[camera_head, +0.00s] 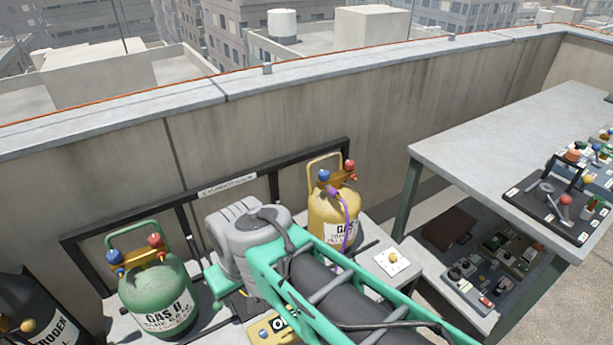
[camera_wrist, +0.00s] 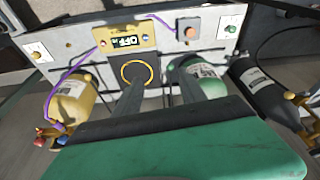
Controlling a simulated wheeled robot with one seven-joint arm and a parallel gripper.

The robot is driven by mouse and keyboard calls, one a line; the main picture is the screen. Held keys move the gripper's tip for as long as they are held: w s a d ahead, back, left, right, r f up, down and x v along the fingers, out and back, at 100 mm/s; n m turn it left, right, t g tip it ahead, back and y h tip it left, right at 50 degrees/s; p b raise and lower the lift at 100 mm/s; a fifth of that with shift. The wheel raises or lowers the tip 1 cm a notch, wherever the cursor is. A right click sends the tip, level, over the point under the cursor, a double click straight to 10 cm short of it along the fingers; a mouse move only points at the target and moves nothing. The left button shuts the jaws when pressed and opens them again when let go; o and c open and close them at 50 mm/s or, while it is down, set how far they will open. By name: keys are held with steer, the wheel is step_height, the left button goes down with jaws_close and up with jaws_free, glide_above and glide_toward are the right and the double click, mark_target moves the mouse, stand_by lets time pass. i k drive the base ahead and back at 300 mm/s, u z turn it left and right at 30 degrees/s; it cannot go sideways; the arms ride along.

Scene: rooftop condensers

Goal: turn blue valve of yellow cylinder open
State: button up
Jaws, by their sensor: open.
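The yellow cylinder (camera_head: 330,212) stands upright against the rack, right of my arm in the head view. Its blue valve (camera_head: 324,175) sits on top at the left, with a red valve (camera_head: 350,164) at the right. A purple hose (camera_head: 347,205) hangs from it. In the wrist view the yellow cylinder (camera_wrist: 74,98) is at the left, its blue valve (camera_wrist: 66,141) near the lower left. My gripper (camera_wrist: 160,88) is open and empty, its dark fingers apart, well away from the blue valve.
A green cylinder (camera_head: 157,290) and a dark nitrogen cylinder (camera_head: 35,315) stand left. A yellow display box (camera_wrist: 126,39) reading OFF lies on the bench between the cylinders. A table (camera_head: 500,135) with tools is at right. The parapet wall (camera_head: 280,120) runs behind.

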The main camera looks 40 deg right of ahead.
mark_target(324, 175)
steer(key=u, duration=0.05)
steer(key=k, duration=0.45)
steer(key=z, duration=0.45)
steer(key=i, duration=0.35)
steer(key=u, duration=0.75)
steer(key=k, duration=0.35)
steer(key=z, duration=1.25)
